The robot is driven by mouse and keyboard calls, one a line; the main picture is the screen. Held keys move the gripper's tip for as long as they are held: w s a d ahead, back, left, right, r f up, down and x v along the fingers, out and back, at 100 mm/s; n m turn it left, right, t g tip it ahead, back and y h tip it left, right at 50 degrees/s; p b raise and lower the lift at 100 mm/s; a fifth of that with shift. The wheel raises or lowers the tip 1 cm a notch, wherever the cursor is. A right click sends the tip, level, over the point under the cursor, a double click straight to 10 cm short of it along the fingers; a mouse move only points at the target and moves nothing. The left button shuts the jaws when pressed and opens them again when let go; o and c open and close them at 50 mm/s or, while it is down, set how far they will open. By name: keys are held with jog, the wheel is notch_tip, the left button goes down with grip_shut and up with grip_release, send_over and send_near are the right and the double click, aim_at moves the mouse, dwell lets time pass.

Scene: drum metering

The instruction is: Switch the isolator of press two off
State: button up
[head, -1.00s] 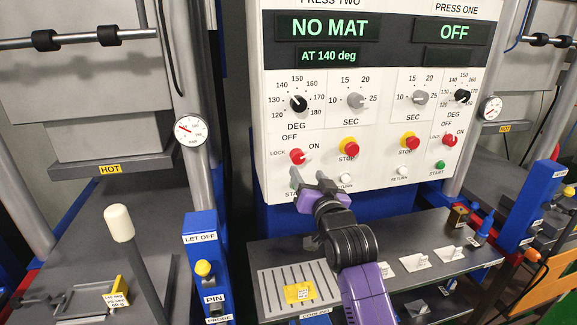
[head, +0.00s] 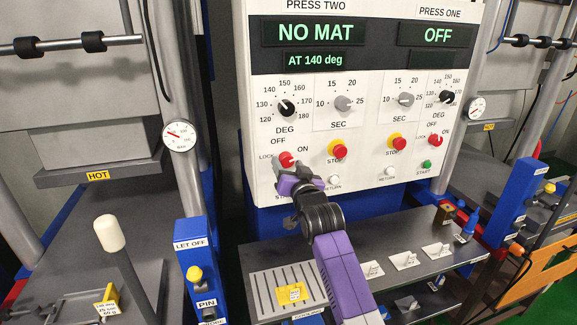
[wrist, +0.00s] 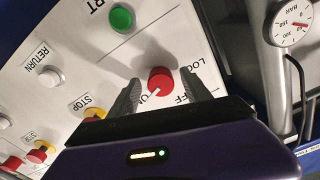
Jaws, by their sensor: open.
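The isolator of press two is a red knob (head: 286,159) at the lower left of the white panel, with LOCK, OFF and ON printed around it. In the wrist view the red knob (wrist: 160,80) lies between my two open fingers, with a gap seen on both sides. Its white mark points towards ON. My gripper (head: 290,175) is open at the knob and covers its lower edge and part of the START label. The press two display (head: 315,31) reads NO MAT, with AT 140 deg below it.
Close by are a red and yellow STOP button (head: 338,149), a white RETURN button (head: 333,181) and a green START button (wrist: 121,18). Press one's red isolator (head: 435,140) is farther right. A grey shelf (head: 420,225) with small parts is below the panel.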

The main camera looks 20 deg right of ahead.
grip_shut()
jog(key=shift+n, duration=0.3)
jog(key=n+b, duration=0.2)
jog(key=n, duration=0.1)
jog(key=shift+d+f+n, duration=0.1)
jog(key=shift+d+n, duration=0.05)
jog(key=shift+n, duration=0.25)
jog(key=n+b, duration=0.1)
jog(key=n, duration=0.3)
jog(key=shift+d, duration=0.1)
jog(key=n, duration=0.5)
jog(key=shift+r+n, duration=0.2)
jog(key=shift+n, duration=0.2)
jog(key=shift+n+p, duration=0.65)
jog(key=shift+n, duration=1.15)
